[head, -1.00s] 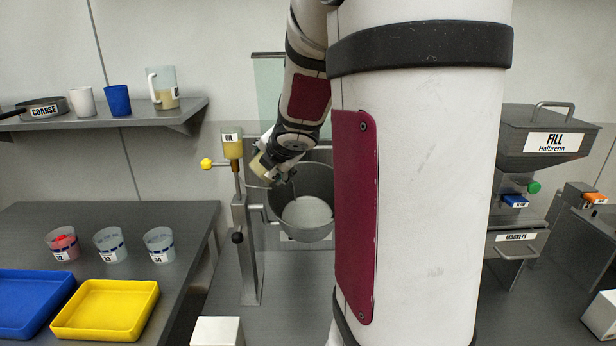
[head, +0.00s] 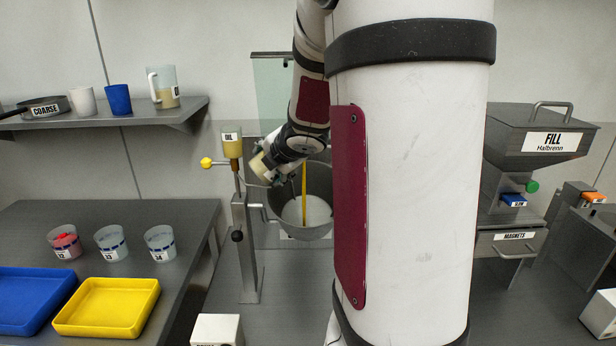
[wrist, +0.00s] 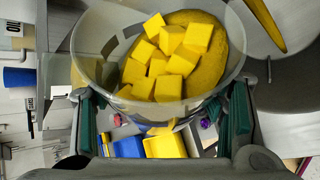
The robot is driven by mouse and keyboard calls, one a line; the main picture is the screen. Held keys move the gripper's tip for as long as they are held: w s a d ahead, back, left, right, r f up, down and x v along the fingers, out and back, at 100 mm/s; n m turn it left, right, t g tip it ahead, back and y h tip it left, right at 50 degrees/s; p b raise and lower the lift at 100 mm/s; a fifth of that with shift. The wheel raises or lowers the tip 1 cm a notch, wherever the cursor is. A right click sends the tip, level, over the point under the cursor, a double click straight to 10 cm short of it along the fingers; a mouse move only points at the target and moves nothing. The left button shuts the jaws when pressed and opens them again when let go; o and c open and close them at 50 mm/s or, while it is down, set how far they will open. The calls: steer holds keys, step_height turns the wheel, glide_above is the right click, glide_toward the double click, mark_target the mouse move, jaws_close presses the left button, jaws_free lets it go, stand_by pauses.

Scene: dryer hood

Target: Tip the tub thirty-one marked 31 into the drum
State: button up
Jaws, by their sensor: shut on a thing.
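In the wrist view a clear tub (wrist: 118,50) sits between the green pads of my gripper (wrist: 163,118), which is shut on it. The tub is tilted and holds several yellow cubes (wrist: 170,60) and a smooth yellow mass (wrist: 222,52). Its number is not readable. In the head view my gripper (head: 268,168) is at the left rim of the grey metal drum (head: 320,178). My arm hides the drum's right side.
An OIL cup on a stand (head: 232,145) with a yellow knob is just left of the drum. Tubs (head: 110,243) and blue (head: 28,300) and yellow (head: 108,308) trays lie on the left table.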

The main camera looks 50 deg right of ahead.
steer(key=shift+d+f+m+t+y, duration=0.1)
steer(key=shift+f+m+t+y, duration=0.1)
steer(key=shift+m+t+y, duration=0.3)
stand_by(1.0)
steer(key=shift+s+d+r+m+t+y+p, duration=0.15)
steer(key=shift+r+m+t+y+p, duration=0.2)
steer(key=shift+r+y+p, duration=0.2)
stand_by(0.7)
steer(key=shift+s+d+r+m+t+y+p, duration=0.25)
steer(key=shift+s+d+r+m+t+p, duration=0.3)
steer(key=shift+p, duration=0.65)
steer(key=shift+s+d+r+m+t+y+p, duration=0.1)
steer(key=shift+d+r+m+t+y+p, duration=0.4)
steer(key=shift+p, duration=0.7)
stand_by(0.8)
steer(key=shift+s+d+r+m+t+y+p, duration=0.3)
steer(key=shift+r+m+t+y+p, duration=0.15)
steer(key=shift+m+p, duration=0.55)
stand_by(0.8)
